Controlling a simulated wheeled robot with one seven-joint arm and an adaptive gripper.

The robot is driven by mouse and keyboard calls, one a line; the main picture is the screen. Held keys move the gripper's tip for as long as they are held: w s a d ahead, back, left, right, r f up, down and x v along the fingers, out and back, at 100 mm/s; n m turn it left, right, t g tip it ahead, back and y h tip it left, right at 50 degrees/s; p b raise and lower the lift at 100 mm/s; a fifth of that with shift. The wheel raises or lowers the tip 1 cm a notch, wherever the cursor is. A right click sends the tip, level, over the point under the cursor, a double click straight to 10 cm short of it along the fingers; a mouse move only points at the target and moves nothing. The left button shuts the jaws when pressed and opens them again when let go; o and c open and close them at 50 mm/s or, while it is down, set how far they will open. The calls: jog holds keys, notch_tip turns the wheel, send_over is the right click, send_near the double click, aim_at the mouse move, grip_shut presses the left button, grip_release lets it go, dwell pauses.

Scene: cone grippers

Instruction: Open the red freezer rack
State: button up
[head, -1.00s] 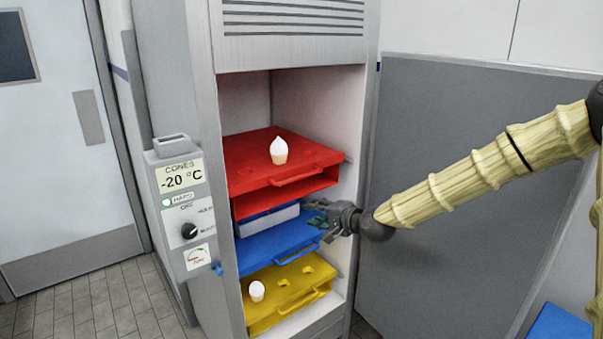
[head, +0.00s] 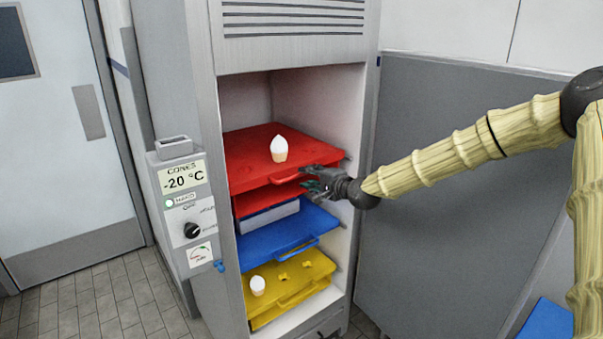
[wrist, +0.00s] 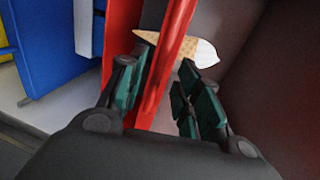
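The red rack (head: 246,158) is the top one in the open freezer cabinet, with a white-topped cone (head: 279,149) standing on it. Its front handle (head: 287,181) is partly hidden by my gripper (head: 312,184), which is at the rack's front right. In the wrist view my gripper (wrist: 158,95) is open, its green-padded fingers apart on either side of the red handle (wrist: 165,60). The cone (wrist: 185,45) shows beyond the handle. I cannot tell whether a finger touches the handle.
Below are a blue rack (head: 265,237) and a yellow rack (head: 310,268) with another cone (head: 257,286). A control box (head: 180,195) is at the cabinet's left. The grey open freezer door (head: 450,250) stands to the right, behind my arm.

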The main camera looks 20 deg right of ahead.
aim_at(303, 175)
jog(key=shift+p+x, duration=0.55)
jog(key=shift+x, duration=1.65)
jog(key=shift+c, duration=0.3)
grip_shut()
